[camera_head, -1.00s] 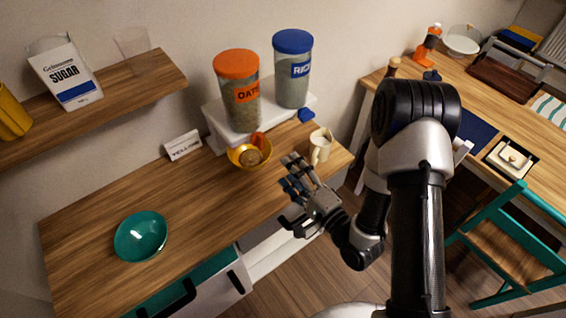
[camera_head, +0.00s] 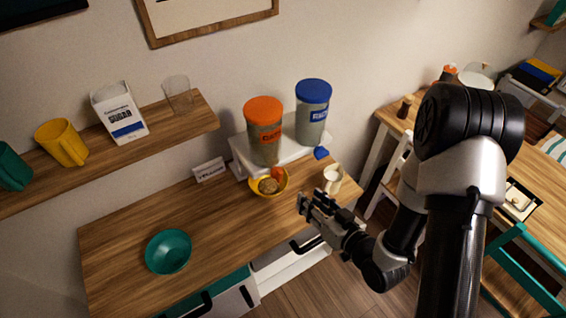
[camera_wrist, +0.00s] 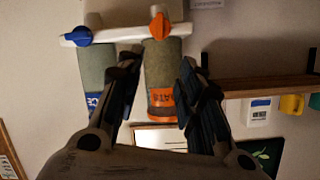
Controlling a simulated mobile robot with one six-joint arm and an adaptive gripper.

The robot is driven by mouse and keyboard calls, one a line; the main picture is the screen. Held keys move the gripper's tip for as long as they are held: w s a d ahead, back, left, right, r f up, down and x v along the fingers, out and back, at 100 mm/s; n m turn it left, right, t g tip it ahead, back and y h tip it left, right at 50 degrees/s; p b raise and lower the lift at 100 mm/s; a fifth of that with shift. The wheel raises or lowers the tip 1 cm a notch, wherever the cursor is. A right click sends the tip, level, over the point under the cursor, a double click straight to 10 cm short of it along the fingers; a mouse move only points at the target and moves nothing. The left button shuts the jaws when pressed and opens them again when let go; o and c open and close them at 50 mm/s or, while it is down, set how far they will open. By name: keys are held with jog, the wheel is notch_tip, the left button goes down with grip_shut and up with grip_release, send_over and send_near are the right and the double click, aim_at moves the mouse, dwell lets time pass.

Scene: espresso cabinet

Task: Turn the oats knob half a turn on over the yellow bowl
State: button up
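The oats dispenser (camera_head: 264,138), with its orange lid and label, stands on a white stand; it shows upside down in the wrist view (camera_wrist: 162,75). Its orange knob (camera_head: 277,173) sits low at the front, above the yellow bowl (camera_head: 284,188); the knob also shows in the wrist view (camera_wrist: 159,25), its handle upright in the picture. The bowl stands on the counter with brownish contents inside. My gripper (camera_head: 309,202) is to the right of the bowl and nearer the counter's front edge. Its fingers (camera_wrist: 159,62) are apart and empty, not touching the knob.
The rice dispenser (camera_head: 312,118) with a blue knob (camera_head: 321,153) stands right of the oats. A cream jug (camera_head: 332,179) is close behind my gripper. A teal bowl (camera_head: 168,251) is left on the counter. A small sign (camera_head: 209,170) stands by the wall.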

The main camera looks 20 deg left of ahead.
jog(key=r+n+p, duration=0.1)
jog(key=r+n, duration=0.1)
jog(key=n, duration=0.1)
jog(key=b, duration=1.3)
send_near(281, 174)
jog(key=shift+g+h, duration=0.3)
jog(key=shift+h, duration=0.1)
jog(key=x, duration=0.9)
jog(key=shift+w+a+r, duration=0.15)
jog(key=shift+a+r, duration=0.1)
jog(key=shift+c, duration=0.2)
grip_shut()
